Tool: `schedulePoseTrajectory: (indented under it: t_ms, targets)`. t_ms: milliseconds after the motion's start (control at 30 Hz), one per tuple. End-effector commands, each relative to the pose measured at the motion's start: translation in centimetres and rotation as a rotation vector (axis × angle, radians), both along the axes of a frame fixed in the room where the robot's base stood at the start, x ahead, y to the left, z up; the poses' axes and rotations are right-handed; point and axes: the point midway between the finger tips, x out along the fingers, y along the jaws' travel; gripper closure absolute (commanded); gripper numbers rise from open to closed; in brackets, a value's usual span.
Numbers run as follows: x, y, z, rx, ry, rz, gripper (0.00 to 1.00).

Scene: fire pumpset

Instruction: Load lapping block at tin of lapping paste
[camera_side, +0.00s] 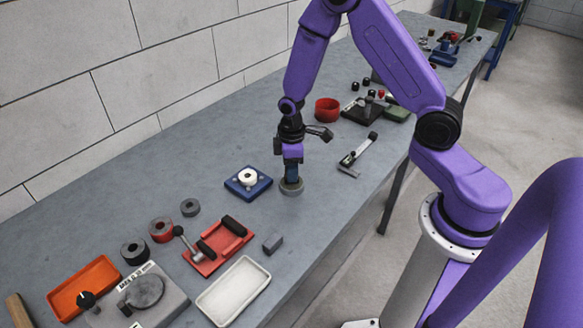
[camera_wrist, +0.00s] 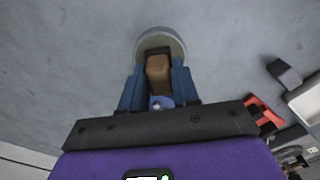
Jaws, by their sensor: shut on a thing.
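My gripper (camera_side: 291,163) points down over the bench and is shut on a brown piece (camera_wrist: 158,75), which I take to be the lapping block's handle. The piece shows between the blue fingers in the wrist view. A dark part shows at its far end. Directly below is a low, round grey thing (camera_side: 291,187), apparently the tin of lapping paste; its pale rim also shows in the wrist view (camera_wrist: 178,42). The held piece overlaps this round thing, but I cannot tell whether it touches the inside. The fingers hide part of it.
A small grey block (camera_side: 273,243), a red fixture (camera_side: 219,246) and a white tray (camera_side: 233,290) lie nearer. A metal tool (camera_side: 358,155) lies right; a red cup (camera_side: 327,109) stands behind.

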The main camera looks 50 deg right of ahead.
Motion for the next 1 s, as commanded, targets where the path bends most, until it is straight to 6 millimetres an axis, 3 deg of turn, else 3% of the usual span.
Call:
schedulePoseTrajectory:
  t_ms: [1000]
  targets:
    - [0.04, 0.01, -0.77, 0.001, -0.001, 0.000, 0.94]
